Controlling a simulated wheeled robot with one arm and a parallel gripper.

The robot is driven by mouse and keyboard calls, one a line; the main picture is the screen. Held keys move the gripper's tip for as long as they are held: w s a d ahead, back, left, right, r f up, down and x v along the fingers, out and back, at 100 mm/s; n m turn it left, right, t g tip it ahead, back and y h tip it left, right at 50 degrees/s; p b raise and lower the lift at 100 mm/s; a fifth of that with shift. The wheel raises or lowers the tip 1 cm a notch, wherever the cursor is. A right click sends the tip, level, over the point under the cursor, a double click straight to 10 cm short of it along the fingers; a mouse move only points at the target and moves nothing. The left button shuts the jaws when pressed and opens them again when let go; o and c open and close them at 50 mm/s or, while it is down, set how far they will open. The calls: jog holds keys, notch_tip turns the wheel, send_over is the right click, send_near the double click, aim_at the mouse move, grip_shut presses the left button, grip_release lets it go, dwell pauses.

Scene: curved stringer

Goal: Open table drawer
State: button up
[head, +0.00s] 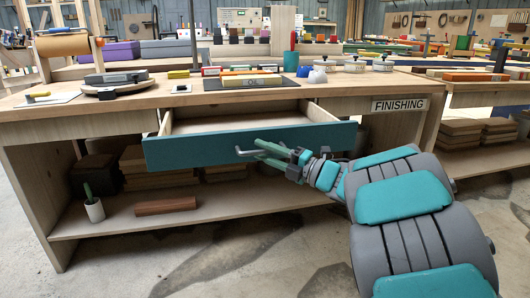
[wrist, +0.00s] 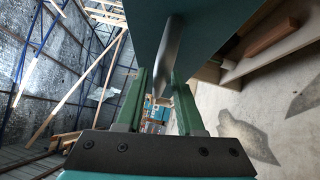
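The table drawer (head: 245,152) has a teal front and a pale wooden inside. It is pulled part way out from under the wooden workbench top. Its grey bar handle (head: 242,152) is at the middle of the front and also shows in the wrist view (wrist: 168,50). My gripper (head: 264,152) is at the handle's right part, its green fingers spread apart. In the wrist view, my gripper (wrist: 160,85) has a finger on each side of the bar, with a visible gap between them. Part of the handle is hidden by the fingers.
The workbench (head: 150,97) carries tools, a dark mat and white containers. A "FINISHING" sign (head: 400,105) is on its right front. The concrete floor in front is clear.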

jog(key=shift+o, duration=0.6)
jog(key=v, duration=0.7)
jog(key=shift+s+d, duration=0.25)
jog(key=shift+d, duration=0.1)
jog(key=shift+w, duration=0.1)
